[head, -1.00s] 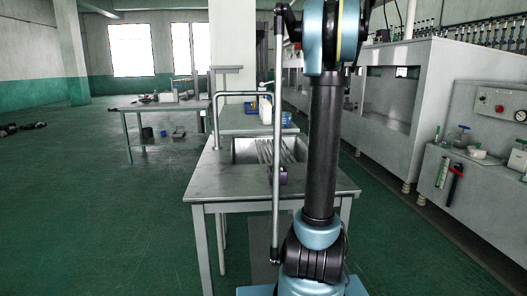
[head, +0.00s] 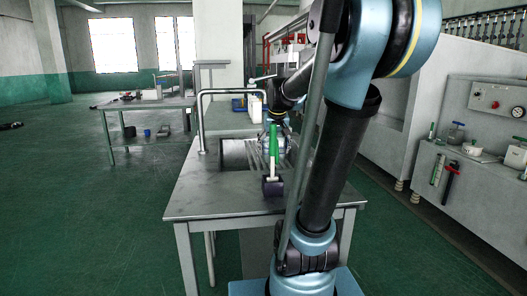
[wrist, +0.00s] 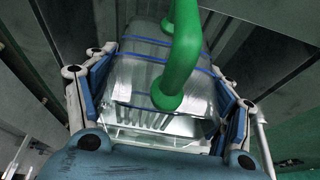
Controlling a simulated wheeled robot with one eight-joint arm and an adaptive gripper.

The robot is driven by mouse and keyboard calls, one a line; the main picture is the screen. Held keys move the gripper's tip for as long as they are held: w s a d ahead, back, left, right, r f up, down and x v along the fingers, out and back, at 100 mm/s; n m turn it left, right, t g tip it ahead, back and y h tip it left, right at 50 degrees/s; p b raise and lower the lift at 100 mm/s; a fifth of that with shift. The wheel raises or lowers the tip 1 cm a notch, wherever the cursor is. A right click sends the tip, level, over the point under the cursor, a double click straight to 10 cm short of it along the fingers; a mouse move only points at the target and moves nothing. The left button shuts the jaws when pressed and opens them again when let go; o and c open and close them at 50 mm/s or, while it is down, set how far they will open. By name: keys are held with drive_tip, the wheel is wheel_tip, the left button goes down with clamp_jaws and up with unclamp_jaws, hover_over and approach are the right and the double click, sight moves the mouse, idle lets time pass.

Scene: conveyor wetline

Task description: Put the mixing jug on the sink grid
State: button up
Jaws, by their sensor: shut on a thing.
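The mixing jug (wrist: 140,80) is clear, with blue bands and a green handle, in the wrist view. My gripper (wrist: 165,85) is shut on it, with blue pads against both sides. In the head view, my gripper (head: 277,121) points down over the sink, and the jug (head: 282,143) shows partly below it, behind a green-and-white upright. The sink grid (head: 259,156) is a set of pale slats in the right part of the basin. My arm and the jug hide some of it. I cannot tell whether the jug touches the grid.
A green-and-white upright item (head: 273,140) stands at a dark block (head: 273,187) on the near table (head: 215,196). A curved tap (head: 201,120) rises left of the basin. A white bottle (head: 254,108) stands behind. The table's left front is clear.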

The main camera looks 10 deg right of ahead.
drive_tip(key=w, duration=1.7)
drive_tip(key=shift+a, duration=0.35)
drive_tip(key=shift+w+f, duration=0.25)
drive_tip(key=shift+f, duration=1.55)
drive_tip(key=o, duration=1.1)
drive_tip(key=v, duration=1.2)
drive_tip(key=shift+s, duration=0.1)
